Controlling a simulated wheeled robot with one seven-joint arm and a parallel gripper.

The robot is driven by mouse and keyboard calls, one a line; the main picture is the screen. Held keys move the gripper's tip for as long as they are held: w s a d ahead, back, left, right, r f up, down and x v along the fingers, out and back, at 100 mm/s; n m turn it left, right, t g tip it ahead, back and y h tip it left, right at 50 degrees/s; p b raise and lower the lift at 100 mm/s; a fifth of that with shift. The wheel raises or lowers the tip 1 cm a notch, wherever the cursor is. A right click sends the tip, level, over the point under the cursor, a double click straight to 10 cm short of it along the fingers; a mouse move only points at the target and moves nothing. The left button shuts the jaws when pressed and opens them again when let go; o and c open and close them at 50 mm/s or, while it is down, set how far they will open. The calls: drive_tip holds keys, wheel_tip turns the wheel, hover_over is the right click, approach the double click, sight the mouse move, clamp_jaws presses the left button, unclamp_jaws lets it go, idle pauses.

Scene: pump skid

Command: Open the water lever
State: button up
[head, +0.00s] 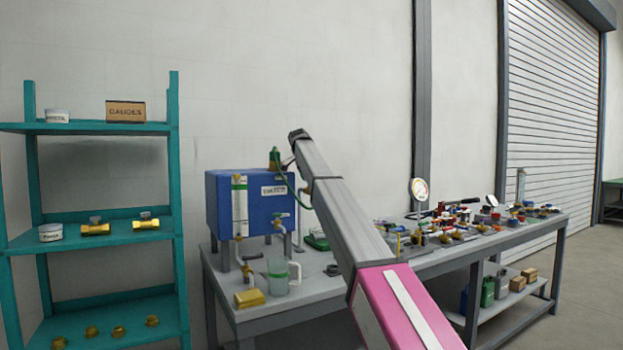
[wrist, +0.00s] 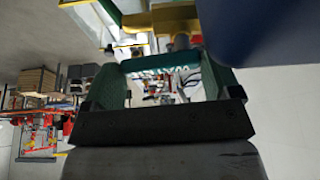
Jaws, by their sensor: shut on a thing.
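A blue tank (head: 222,205) stands on the grey bench in the head view, with a small white label (head: 273,190) too small to read surely. In the head view my arm hides most of the gripper near the tank's upper right. The blue tank (wrist: 265,30) also fills the wrist view's top right.
The bench's right half holds many small fittings and a gauge (head: 419,190). A teal shelf (head: 90,241) stands left.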

idle(0.3)
drive_tip(key=o, duration=0.8)
drive_tip(key=shift+r, duration=0.1)
drive_tip(key=v, duration=1)
drive_tip(key=shift+a+r, duration=0.1)
drive_tip(key=shift+r, duration=0.25)
drive_tip(key=shift+s, duration=0.1)
